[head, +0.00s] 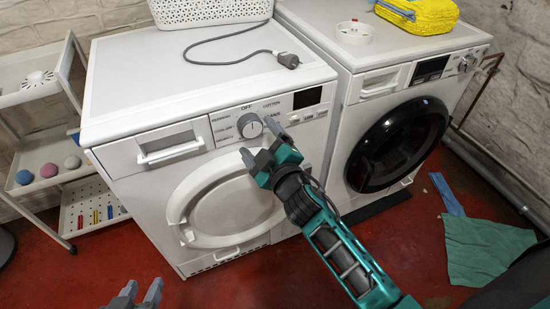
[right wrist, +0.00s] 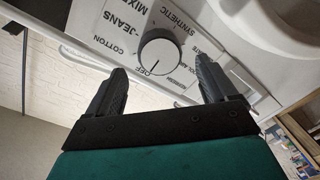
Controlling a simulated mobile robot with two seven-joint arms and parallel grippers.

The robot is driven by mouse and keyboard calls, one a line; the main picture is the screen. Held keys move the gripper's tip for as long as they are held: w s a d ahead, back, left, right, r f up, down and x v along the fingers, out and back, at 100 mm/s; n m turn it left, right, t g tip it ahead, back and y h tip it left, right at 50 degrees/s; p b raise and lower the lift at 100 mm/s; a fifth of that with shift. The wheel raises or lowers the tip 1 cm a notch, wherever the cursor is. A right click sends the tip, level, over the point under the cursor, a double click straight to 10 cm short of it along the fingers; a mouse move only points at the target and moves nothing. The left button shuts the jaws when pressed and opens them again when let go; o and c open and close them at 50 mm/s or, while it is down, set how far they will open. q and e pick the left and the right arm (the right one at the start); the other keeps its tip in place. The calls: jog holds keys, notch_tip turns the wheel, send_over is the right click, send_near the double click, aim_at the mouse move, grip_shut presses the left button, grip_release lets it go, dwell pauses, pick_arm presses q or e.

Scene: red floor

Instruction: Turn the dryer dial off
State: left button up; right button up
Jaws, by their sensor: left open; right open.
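The dryer (head: 215,175) is the left white machine, with a round door below its panel. Its grey dial (head: 249,125) is on the front panel, with OFF printed above it. In the right wrist view the dial (right wrist: 160,52) shows a pointer mark on the side towards the OFF label, but its exact alignment is hard to tell. My right gripper (head: 258,139) is open in front of the dial, its fingers on either side of it in the wrist view, apparently short of touching. My left gripper (head: 138,295) is open and empty, low at the bottom edge.
A second machine (head: 395,130) with a dark door stands to the right. A cable with a plug (head: 287,60) and a white basket (head: 205,10) lie on the dryer top. A white shelf cart (head: 45,125) stands left. Green cloth (head: 485,247) lies on the red floor.

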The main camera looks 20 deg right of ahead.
pick_arm(q)
jog(key=shift+r, duration=0.3)
pick_arm(e)
jog(key=s, duration=0.9)
jog(key=shift+d+r, duration=0.2)
jog(key=shift+d, duration=0.15)
pick_arm(q)
jog(key=shift+d+r+p, duration=0.1)
jog(key=shift+p, duration=0.2)
jog(key=s+a+r+y+p, duration=0.1)
jog(key=a+r+p, duration=0.2)
jog(key=p, duration=0.6)
notch_tip(320, 180, up, 2)
jog(key=shift+s, duration=0.25)
pick_arm(e)
jog(key=s+f+m+g, duration=0.5)
jog(key=s+m+g, duration=0.1)
jog(key=s, duration=0.5)
jog(key=shift+d+m+g+y, duration=0.3)
jog(key=shift+d+m+y, duration=0.15)
jog(key=shift+m, duration=0.25)
jog(key=shift+f, duration=0.1)
